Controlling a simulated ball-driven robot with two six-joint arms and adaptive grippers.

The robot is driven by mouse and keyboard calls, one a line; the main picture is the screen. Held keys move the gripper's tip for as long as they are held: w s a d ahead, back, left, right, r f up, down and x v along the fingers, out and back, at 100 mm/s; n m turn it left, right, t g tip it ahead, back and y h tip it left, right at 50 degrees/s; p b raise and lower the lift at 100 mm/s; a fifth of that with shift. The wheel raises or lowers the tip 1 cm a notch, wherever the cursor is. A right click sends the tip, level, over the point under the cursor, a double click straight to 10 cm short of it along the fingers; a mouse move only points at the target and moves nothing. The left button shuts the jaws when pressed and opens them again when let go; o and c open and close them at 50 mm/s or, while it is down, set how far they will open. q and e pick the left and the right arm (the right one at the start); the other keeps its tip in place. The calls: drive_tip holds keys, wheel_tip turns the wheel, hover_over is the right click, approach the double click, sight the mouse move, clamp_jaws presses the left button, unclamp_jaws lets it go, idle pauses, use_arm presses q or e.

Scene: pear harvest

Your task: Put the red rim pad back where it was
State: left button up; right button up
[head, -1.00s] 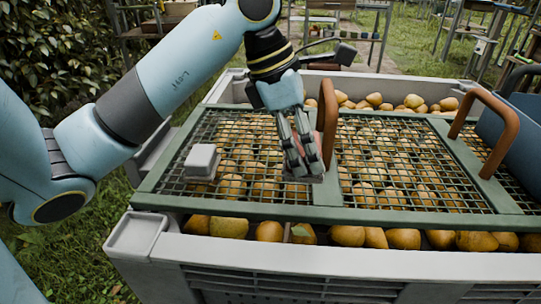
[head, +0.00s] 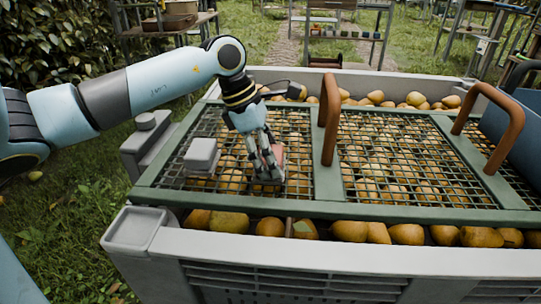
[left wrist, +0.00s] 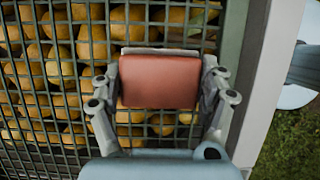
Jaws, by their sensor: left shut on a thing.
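The red rim pad (left wrist: 160,80) sits between the two fingers of my left gripper (left wrist: 158,92), above the wire mesh. In the head view the left gripper (head: 268,175) is shut on the pad (head: 279,153), over the left mesh panel, pointing down. Only a small reddish part of the pad shows there, behind the fingers. I cannot tell whether the pad touches the mesh. My right gripper is not in view.
A green-framed mesh lid (head: 240,205) with brown handles (head: 328,120) covers a grey crate (head: 330,262) of pears. A grey block (head: 202,155) is on the mesh, left of my gripper. An empty shallow tray (head: 135,229) forms the front-left corner.

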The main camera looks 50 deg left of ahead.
use_arm(q)
drive_tip(key=shift+f, duration=0.15)
drive_tip(key=o, duration=1.1)
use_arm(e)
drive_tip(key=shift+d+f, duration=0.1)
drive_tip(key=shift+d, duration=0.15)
use_arm(q)
drive_tip(key=shift+s+a+r, duration=0.1)
drive_tip(key=shift+r, duration=0.5)
drive_tip(key=shift+p+v, duration=2.25)
drive_tip(key=shift+v, duration=3.35)
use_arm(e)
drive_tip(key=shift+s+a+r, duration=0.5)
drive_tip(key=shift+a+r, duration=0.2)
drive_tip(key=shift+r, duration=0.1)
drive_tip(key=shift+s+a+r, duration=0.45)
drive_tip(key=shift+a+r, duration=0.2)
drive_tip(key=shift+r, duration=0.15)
